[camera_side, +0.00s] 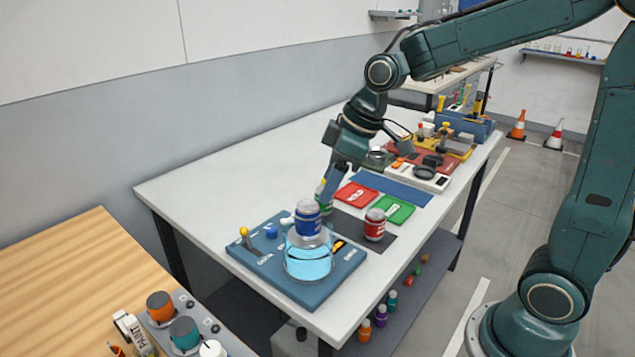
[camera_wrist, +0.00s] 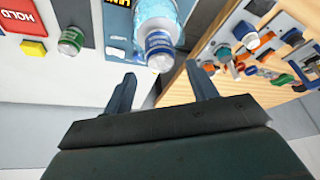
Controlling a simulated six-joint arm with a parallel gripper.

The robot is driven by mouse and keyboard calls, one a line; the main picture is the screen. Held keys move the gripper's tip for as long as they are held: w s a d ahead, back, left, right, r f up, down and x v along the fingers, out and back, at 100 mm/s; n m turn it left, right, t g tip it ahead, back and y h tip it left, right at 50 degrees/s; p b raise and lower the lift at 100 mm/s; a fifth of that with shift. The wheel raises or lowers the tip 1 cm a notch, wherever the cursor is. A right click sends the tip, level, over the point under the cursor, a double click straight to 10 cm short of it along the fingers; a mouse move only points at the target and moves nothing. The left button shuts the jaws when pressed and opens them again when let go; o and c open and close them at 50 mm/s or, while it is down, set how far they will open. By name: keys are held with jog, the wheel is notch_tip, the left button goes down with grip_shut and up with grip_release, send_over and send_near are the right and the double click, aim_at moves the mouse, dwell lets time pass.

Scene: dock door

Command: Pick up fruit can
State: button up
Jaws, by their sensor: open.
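No label that reads as fruit is legible, so I cannot tell which can is the fruit can. A red can (camera_side: 375,225) stands upright on a dark mat in the side view. A blue can (camera_side: 308,218) is at the blue tray, also visible in the wrist view (camera_wrist: 158,50). A green can (camera_wrist: 70,40) shows at upper left in the wrist view; in the side view it is mostly hidden by my gripper. My gripper (camera_side: 328,190) is above the table behind the blue can, left of the red can. Its fingers (camera_wrist: 162,90) are apart and empty.
A clear vessel with cyan contents (camera_side: 308,262) sits on the blue tray (camera_side: 262,262); whether the blue can is on or behind it is unclear. Red (camera_side: 355,195) and green (camera_side: 398,210) tiles lie nearby. The table's left back is clear.

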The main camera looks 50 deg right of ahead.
aim_at(317, 206)
jog(key=shift+x, duration=2.75)
jog(key=shift+f, duration=0.1)
jog(key=shift+x, duration=2.5)
jog(key=shift+w, duration=0.2)
jog(key=c, duration=0.9)
jog(key=shift+c, duration=0.3)
notch_tip(317, 206, up, 20)
